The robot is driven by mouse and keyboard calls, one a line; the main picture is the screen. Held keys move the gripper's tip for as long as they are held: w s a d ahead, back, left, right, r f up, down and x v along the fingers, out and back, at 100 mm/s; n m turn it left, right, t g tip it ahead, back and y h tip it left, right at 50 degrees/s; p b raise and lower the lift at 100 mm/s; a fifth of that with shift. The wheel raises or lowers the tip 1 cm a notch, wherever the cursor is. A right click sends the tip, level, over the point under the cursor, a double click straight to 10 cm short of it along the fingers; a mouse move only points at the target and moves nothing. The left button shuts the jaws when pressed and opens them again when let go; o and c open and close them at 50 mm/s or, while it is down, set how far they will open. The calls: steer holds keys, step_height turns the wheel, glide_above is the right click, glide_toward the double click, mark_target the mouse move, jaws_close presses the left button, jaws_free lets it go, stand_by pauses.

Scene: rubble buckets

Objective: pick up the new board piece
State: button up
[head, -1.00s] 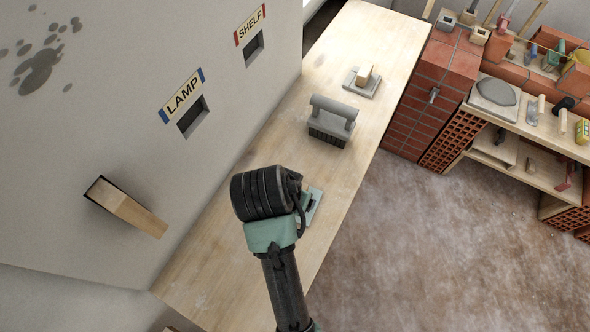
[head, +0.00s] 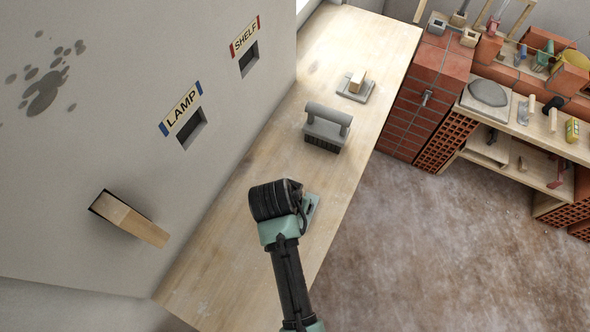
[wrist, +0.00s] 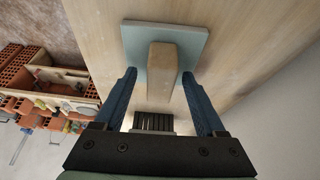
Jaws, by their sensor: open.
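No piece is marked as new. In the wrist view, a pale teal flat board (wrist: 192,40) lies on the wooden bench with a light wooden block (wrist: 162,68) on it. My gripper (wrist: 160,76) is open, its blue fingers on either side of the block, with a gap showing on both sides. In the head view, the corner of the teal board (head: 312,207) shows beside my wrist, which hides the fingers and block. A separate wooden piece (head: 128,219) sticks out of a wall slot at the left.
A grey-handled brush (head: 327,128) and a grey plate with a wooden block (head: 355,86) stand farther along the bench (head: 235,235). The wall (head: 90,140) has open slots under LAMP (head: 181,109) and SHELF (head: 245,37) signs. Brick shelves with tools are at right; the floor (head: 430,240) is clear.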

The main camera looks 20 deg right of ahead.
jaws_close()
steer(key=shift+r, duration=0.1)
stand_by(0.3)
step_height(320, 180, up, 10)
steer(key=shift+f+b, duration=0.1)
steer(key=shift+b, duration=0.6)
steer(key=c, duration=0.7)
jaws_free()
steer(key=shift+c, duration=0.2)
jaws_close()
